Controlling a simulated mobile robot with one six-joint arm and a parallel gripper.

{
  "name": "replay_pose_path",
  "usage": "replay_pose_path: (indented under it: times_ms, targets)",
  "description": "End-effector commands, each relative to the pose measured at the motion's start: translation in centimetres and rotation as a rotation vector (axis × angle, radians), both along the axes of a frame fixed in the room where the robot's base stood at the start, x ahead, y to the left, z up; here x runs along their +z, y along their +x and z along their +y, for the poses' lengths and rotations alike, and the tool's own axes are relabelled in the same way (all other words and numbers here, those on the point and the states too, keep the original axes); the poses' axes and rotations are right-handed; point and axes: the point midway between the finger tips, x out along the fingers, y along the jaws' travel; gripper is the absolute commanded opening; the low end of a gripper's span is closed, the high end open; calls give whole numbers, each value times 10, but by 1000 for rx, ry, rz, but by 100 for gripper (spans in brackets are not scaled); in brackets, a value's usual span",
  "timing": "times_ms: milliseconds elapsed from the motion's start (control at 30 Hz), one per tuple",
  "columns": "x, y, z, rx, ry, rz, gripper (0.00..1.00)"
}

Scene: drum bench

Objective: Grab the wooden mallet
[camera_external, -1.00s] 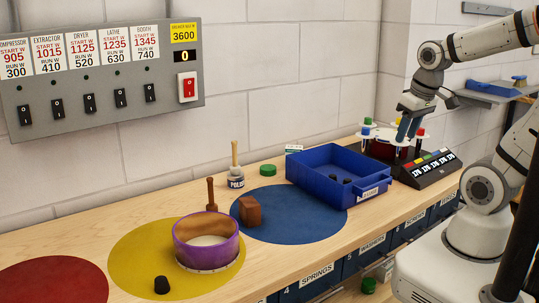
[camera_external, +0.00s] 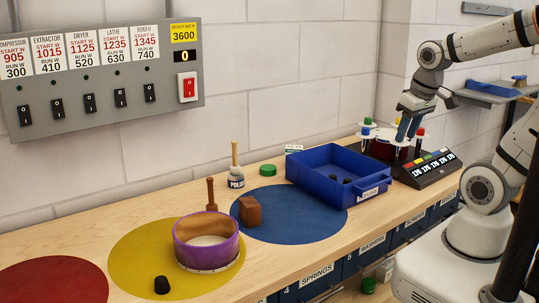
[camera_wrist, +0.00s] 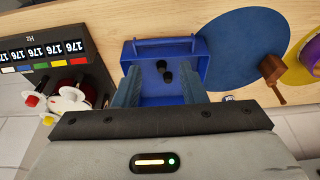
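The wooden mallet (camera_external: 250,211) has a brown blocky head and rests on the blue circle left of the blue tray. In the wrist view the mallet (camera_wrist: 271,70) is at the right, with its short handle pointing down the picture. In the external view its handle is mostly hidden behind the head. My gripper (camera_external: 408,129) is far to the right of the mallet, raised near the rack of coloured caps. In the wrist view my gripper (camera_wrist: 161,76) has its fingers wide apart with nothing held, pointing toward the blue tray.
The blue tray (camera_external: 318,181) holds small black pieces. A purple drum (camera_external: 207,253) stands on the yellow circle (camera_external: 130,245), with a thin upright brown tool (camera_external: 211,194) behind it. A polish can (camera_external: 235,183) stands near the wall. The display box (camera_external: 432,168) sits at the right.

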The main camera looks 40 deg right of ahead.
Motion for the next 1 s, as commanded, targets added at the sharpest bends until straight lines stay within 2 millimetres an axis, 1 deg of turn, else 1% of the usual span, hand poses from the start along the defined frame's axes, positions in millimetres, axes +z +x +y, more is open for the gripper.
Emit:
replay_pose_path:
  times_ms: [367,433,633,700,767,867,967,1000]
  targets:
    - [0,0,0,0,0,0,38]
    - [0,0,0,0,0,0,42]
    - [0,0,0,0,0,0,42]
    - [1,5,2,3,-1,-1,42]
    - [3,14,5,10,-2,0,42]
    - [9,43,17,28,-7,-4,42]
    - [15,84,38,53,-12,-13,42]
    - [15,102,50,63,-14,-16,42]
